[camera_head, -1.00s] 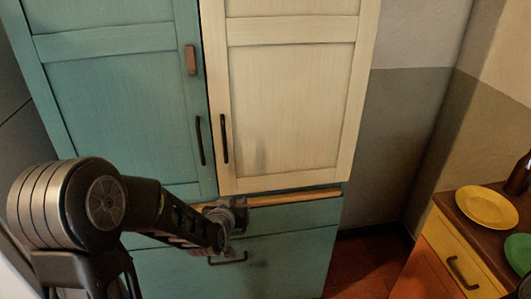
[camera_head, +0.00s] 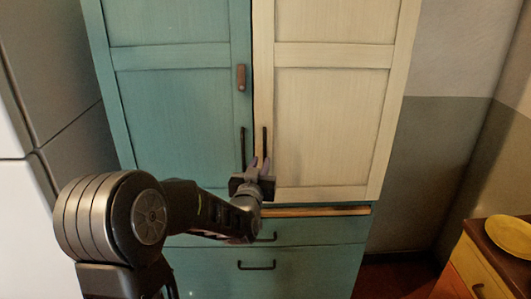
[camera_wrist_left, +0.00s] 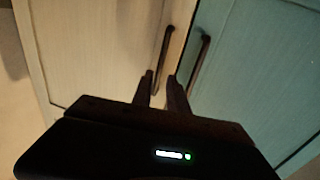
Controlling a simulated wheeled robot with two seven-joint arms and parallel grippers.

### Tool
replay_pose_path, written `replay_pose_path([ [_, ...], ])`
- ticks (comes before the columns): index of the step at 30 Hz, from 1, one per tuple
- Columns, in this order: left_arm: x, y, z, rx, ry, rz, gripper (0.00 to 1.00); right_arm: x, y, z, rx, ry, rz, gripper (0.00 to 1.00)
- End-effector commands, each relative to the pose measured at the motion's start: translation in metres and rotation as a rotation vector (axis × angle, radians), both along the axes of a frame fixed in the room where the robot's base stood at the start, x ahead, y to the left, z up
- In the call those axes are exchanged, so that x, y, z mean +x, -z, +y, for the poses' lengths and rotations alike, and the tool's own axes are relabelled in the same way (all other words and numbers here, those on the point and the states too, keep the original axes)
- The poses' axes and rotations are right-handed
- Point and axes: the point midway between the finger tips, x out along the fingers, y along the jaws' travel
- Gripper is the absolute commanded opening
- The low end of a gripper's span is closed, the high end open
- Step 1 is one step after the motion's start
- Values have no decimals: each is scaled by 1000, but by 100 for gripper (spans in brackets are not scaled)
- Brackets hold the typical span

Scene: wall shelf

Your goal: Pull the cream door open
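The cream door (camera_head: 325,120) is shut on the right side of the cabinet. Its dark vertical handle (camera_head: 264,142) is near its left edge; it also shows in the wrist view (camera_wrist_left: 165,48). My left gripper (camera_head: 260,161) is in front of the lower end of this handle. In the wrist view its two fingers (camera_wrist_left: 160,80) are apart, with the handle's lower end seen between them. I cannot tell whether they touch it. My right gripper is in neither view.
The teal door (camera_head: 180,125) is shut to the left; its handle (camera_head: 243,148) is close beside the cream one. A wooden strip (camera_head: 320,211) and teal drawers (camera_head: 310,265) lie below. A sideboard with a yellow plate (camera_head: 512,236) stands at right.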

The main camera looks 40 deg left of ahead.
Motion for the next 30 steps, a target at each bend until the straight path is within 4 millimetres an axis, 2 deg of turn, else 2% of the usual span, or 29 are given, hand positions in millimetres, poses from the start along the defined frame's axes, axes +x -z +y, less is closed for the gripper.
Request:
replay_pose_path([
  [12, 52, -1, 25, 3, 1, 3, 19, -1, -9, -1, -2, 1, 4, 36],
  [15, 60, 0, 29, 1, 0, 2, 19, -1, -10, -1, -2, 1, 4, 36],
  [25, 64, 0, 31, 0, 1, 1, 19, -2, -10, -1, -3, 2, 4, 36],
  [30, 64, 0, 31, 0, 1, 1, 6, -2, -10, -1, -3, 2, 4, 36],
])
